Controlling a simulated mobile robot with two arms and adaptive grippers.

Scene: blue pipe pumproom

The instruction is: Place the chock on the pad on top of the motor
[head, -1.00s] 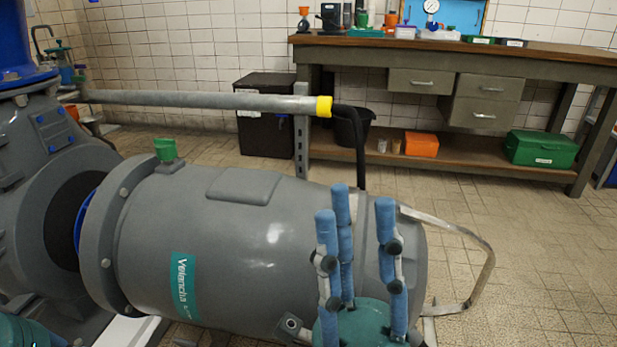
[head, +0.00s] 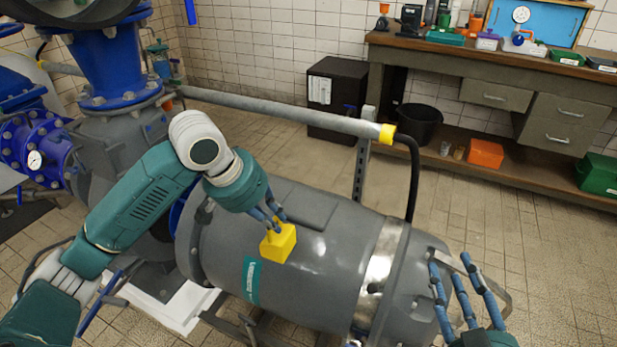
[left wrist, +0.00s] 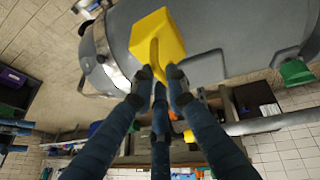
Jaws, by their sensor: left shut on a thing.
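The yellow chock (head: 278,243) is held in the fingers of my left gripper (head: 271,222), which is shut on it. It appears over the near upper side of the grey motor (head: 330,265); I cannot tell the gap below it. The pad (head: 308,207) is a flat grey raised patch on top of the motor, just behind and right of the chock in the head view. In the left wrist view the chock (left wrist: 157,38) sticks out beyond the fingertips, with the motor behind it. My right gripper (head: 456,268) is open and empty, fingers up, by the motor's right end.
A grey pipe with a yellow end (head: 386,133) runs behind the motor, with a black hose (head: 413,180) dropping from it. A metal guard bar (head: 505,297) is at the motor's right end. A workbench (head: 455,68) stands at the back.

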